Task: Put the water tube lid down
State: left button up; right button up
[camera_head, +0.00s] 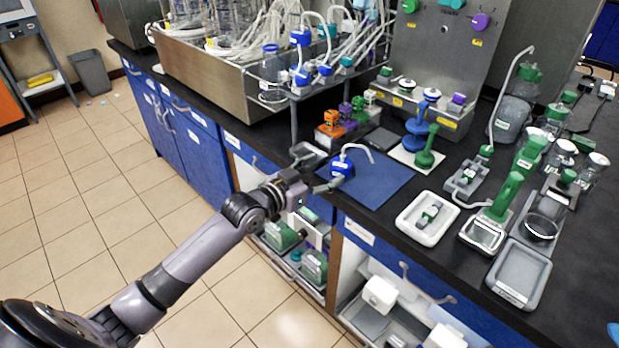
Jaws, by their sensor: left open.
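The water tube lid (341,166) is a blue cap with a white bent tube rising from its top and curving right. It appears at the near left part of a flat blue mat (385,187) on the black counter. My left gripper (326,172) reaches in from the left over the counter's front edge. Its fingers are open, with their tips right beside the lid. I cannot tell whether a fingertip touches it. The lid looks upright. My right gripper is not in view.
A white tray (403,221) with a small green-and-white part stands right of the mat. Orange, purple and green blocks (329,125) and a blue stand (417,130) are behind it. A blue-capped bottle (271,75) stands at the rack. The mat's right part is clear.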

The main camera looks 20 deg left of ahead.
pick_arm(q)
jog(key=v, duration=0.4)
jog(key=shift+s+a+r, duration=0.1)
jog(key=shift+s, duration=0.3)
jog(key=s+a+f+n+g+y, duration=0.1)
jog(key=a+f+g+y, duration=0.15)
jog(key=f, duration=0.95)
jog(key=s+a+f+n+g+y, duration=0.1)
jog(key=s+a+f+n+y, duration=0.15)
jog(key=f, duration=0.85)
jog(key=s+a+f+g, duration=0.1)
jog(key=s+f, duration=0.3)
jog(key=f, duration=0.3)
jog(key=s+a+f+g, duration=0.1)
jog(key=s+f+g, duration=0.15)
jog(key=f, duration=0.45)
jog(key=s+d+f+g, duration=0.3)
jog(key=s+f, duration=1.3)
jog(key=s, duration=0.4)
jog(key=s+d+f+m+g, duration=0.1)
jog(key=s+d+f+g, duration=0.1)
jog(key=s, duration=0.7)
jog(key=s+d+f+m+g, duration=0.1)
jog(key=s+d+f, duration=0.3)
jog(key=s, duration=0.6)
jog(key=shift+f+g+y, duration=0.3)
jog(key=shift+f+g, duration=0.1)
jog(key=shift+g, duration=0.2)
